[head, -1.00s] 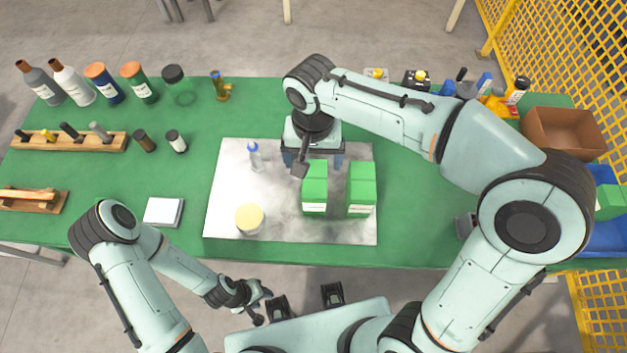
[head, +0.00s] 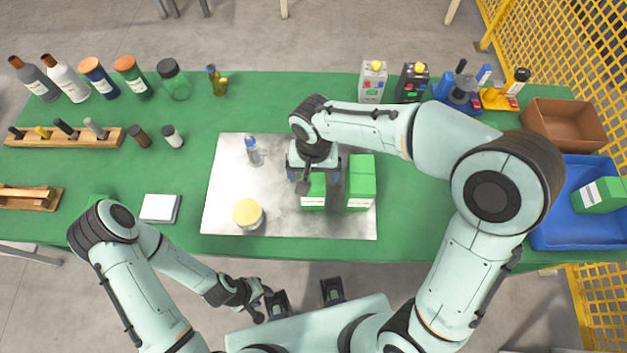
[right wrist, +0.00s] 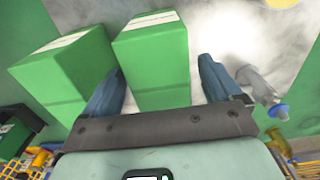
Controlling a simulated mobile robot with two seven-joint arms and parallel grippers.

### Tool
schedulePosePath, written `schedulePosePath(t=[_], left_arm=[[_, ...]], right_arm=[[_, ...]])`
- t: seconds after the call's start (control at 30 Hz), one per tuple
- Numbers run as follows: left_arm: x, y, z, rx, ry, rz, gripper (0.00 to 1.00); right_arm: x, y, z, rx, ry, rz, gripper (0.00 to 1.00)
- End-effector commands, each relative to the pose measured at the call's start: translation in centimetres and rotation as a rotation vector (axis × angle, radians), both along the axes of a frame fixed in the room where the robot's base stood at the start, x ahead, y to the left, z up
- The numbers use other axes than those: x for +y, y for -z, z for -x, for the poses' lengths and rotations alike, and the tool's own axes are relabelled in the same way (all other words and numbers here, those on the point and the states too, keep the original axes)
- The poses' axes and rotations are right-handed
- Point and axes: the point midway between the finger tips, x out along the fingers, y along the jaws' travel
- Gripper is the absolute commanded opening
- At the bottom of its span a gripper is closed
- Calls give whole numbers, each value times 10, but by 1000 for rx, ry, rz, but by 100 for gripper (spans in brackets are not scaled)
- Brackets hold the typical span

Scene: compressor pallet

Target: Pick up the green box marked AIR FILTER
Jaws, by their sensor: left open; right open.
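Two green boxes with white labels stand side by side on the metal plate (head: 275,222); I cannot read their lettering. My open right gripper (head: 314,180) is over the left green box (head: 313,198) and hides its far part. In the right wrist view, this box (right wrist: 152,58) lies between the fingers of my right gripper (right wrist: 160,85), and I cannot tell whether they touch it. The right green box (head: 361,183) stands just beside, outside the fingers; it also shows in the right wrist view (right wrist: 65,72). My left gripper (head: 263,304) is open and empty in front of the table.
A yellow-lidded jar (head: 248,214) and a small clear bottle (head: 252,151) stand on the plate. A blue bin (head: 560,228) at the right holds another green box (head: 600,195). A brown box (head: 565,125) is behind it. Bottles and devices line the back edge.

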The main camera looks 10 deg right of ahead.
Motion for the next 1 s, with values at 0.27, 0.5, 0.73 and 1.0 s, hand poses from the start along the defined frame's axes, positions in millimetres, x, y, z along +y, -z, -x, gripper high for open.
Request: schedulePosePath(t=[0.27,0.5,0.73,1.0], left_arm=[[0,0,0,0,0,0,43],[0,0,0,0,0,0,43],[0,-2,-1,-1,0,0,43],[0,-10,-5,-6,0,0,43]], right_arm=[[0,-1,0,0,0,0,20],[0,-1,0,-1,0,-1,4],[0,-13,-1,-5,1,-3,4],[1,-67,-2,-9,0,-5,4]])
